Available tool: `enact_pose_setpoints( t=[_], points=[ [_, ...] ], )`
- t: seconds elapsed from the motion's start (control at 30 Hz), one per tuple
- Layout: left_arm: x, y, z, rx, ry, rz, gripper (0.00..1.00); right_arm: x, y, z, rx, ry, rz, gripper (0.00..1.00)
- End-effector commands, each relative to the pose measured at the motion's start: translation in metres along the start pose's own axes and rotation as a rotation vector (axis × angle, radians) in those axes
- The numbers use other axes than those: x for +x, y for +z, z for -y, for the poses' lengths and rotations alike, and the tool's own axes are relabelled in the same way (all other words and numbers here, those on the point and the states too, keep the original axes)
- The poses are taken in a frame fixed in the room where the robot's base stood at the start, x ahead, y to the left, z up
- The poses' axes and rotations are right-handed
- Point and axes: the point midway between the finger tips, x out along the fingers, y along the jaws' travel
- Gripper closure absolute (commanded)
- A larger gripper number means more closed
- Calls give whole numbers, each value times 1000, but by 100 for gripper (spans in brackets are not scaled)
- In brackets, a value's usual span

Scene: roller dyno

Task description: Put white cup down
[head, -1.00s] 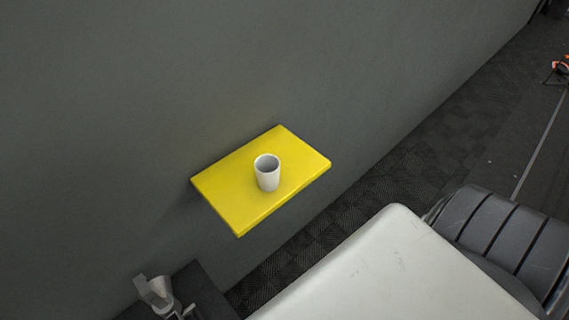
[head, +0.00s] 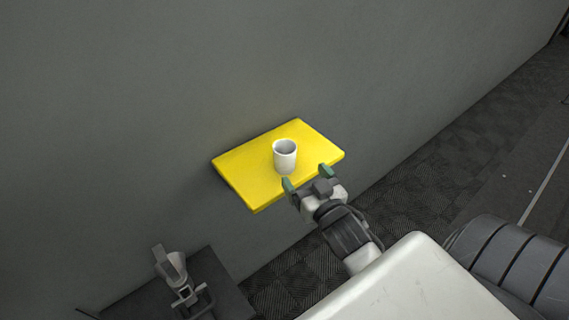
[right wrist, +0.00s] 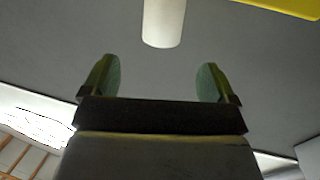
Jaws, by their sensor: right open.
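The white cup (head: 285,157) stands upright on the yellow shelf (head: 243,173) fixed to the grey wall. My right gripper (head: 307,177) is open and empty at the shelf's front edge, its green fingertips pointing towards the shelf on the near side of the cup. In the right wrist view the cup (right wrist: 164,22) is ahead, beyond the two spread fingertips (right wrist: 157,82), and not between them. A corner of the shelf (right wrist: 290,6) shows at the top right there. My left gripper is not in view.
A dark stand (head: 226,284) with a grey metal device (head: 176,277) is at the lower left. The grey wall (head: 130,110) rises behind the shelf. The yellow shelf is bare around the cup.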

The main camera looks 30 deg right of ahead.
Motion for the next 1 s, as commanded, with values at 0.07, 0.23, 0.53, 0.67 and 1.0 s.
enact_pose_setpoints(
  t=[0.07, 0.23, 0.53, 0.67, 1.0],
  points=[
    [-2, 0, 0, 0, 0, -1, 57, 8, -8, -1, 0, -2, -24, 12],
    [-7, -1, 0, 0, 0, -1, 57, 36, -9, 0, 1, -2, -25, 12],
    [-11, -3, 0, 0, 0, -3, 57, 63, -7, 0, 1, -2, -22, 12],
    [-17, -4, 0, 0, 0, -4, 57, 83, -5, 2, 1, -2, -20, 12],
    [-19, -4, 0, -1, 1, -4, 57, 107, -2, 3, 1, -3, -19, 12]
  ],
)
